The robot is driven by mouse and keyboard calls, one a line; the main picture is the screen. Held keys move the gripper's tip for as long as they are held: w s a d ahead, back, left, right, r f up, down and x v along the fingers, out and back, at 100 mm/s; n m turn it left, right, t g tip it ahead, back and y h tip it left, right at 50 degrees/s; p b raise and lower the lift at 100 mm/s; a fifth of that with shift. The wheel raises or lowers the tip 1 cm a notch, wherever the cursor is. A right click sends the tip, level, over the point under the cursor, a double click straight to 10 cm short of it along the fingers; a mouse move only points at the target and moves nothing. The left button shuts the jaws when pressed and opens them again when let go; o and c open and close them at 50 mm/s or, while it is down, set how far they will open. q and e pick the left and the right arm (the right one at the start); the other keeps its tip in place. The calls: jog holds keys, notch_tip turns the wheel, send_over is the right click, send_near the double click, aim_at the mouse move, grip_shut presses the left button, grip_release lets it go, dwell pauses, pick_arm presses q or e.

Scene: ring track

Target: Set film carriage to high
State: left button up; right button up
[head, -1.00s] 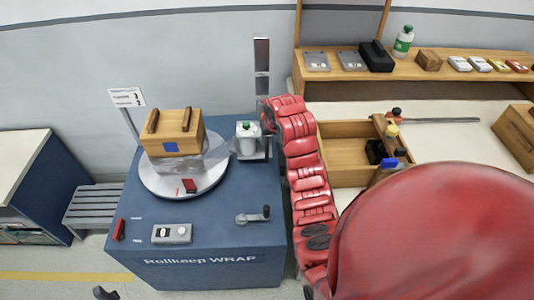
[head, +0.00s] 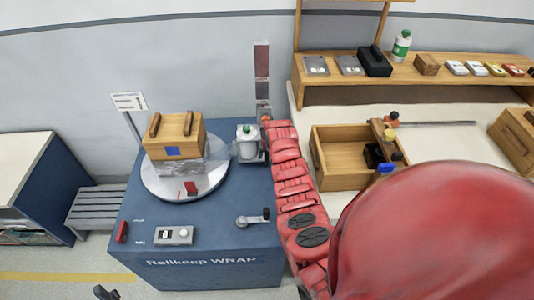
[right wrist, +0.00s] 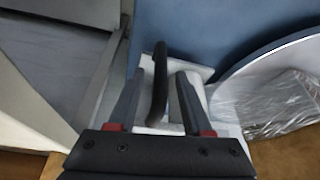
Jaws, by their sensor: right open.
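The film carriage (head: 261,157) holds a white film roll with a green top (head: 249,142) low on the tall mast (head: 262,62), beside the turntable. Clear film runs from the roll to a wrapped load. My right gripper (right wrist: 159,88) is at the carriage. In the right wrist view its fingers are apart, with a dark upright handle (right wrist: 159,75) between them; I cannot tell whether either finger touches it. In the head view the gripper is small and partly hidden by my red arm. I cannot make out my left gripper.
A wooden box (head: 176,136) sits on the white turntable (head: 150,187). The blue wrap table also bears a grey control box (head: 174,235) and a crank lever (head: 252,218). A workbench with a wooden tray (head: 341,178) stands right of my arm. A small dark thing at the bottom left edge is unclear.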

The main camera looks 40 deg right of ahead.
jog(key=shift+f, duration=0.1)
grip_shut()
dwell(1.5)
